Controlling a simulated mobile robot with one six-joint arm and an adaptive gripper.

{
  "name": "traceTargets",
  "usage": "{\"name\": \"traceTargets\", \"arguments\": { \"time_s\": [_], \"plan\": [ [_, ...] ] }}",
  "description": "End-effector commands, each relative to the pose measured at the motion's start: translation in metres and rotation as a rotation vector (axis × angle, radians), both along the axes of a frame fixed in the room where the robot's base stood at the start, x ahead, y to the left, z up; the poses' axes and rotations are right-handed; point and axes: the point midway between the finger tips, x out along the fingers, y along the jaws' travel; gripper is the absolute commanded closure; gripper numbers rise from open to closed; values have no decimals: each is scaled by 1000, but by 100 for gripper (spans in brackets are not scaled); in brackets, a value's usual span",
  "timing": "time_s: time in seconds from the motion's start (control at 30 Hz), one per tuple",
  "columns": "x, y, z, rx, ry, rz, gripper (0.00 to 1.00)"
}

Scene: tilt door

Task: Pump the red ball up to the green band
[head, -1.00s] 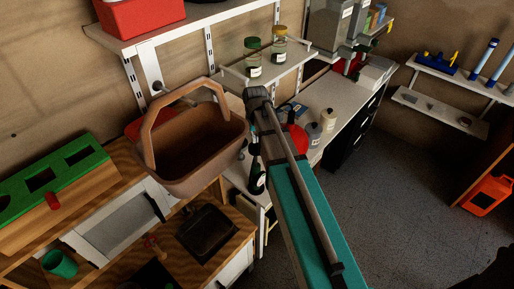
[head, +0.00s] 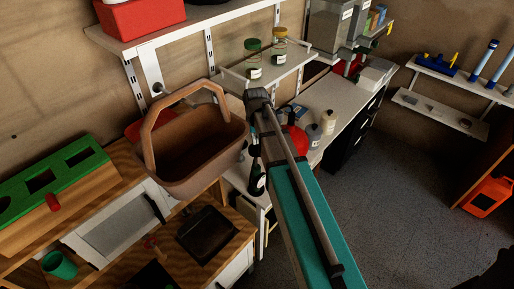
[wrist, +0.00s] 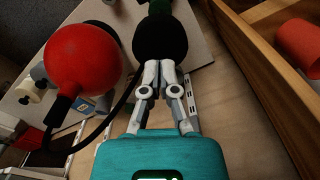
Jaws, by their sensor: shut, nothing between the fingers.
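The red ball (wrist: 84,60) is at the upper left of the wrist view, with a black fitting and hose at its lower side. In the head view the red ball (head: 299,139) is partly hidden behind my arm. A rounded black bulb (wrist: 160,36) is at the top middle of the wrist view, with a dark green part above it. My gripper (wrist: 161,66) is shut and empty, its fingertips right at the bulb's near side; I cannot tell if they touch. My gripper is hidden by my arm in the head view. I cannot make out a green band.
Bottles (head: 328,122) stand beside the ball on the white counter (head: 340,98). A brown basket (head: 205,155) is left of my arm. A wooden board edge (wrist: 262,75) and a red cylinder (wrist: 299,47) are at the right of the wrist view. The floor (head: 410,190) is clear.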

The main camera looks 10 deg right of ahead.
Motion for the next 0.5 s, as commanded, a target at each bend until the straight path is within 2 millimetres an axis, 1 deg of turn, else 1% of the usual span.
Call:
{"name": "traceTargets", "arguments": {
  "time_s": [0.37, 0.5],
  "plan": [
    [0, 0, 0, 0, 0, 0, 100],
    [0, 0, -5, 0, 0, 0, 100]
  ]
}}
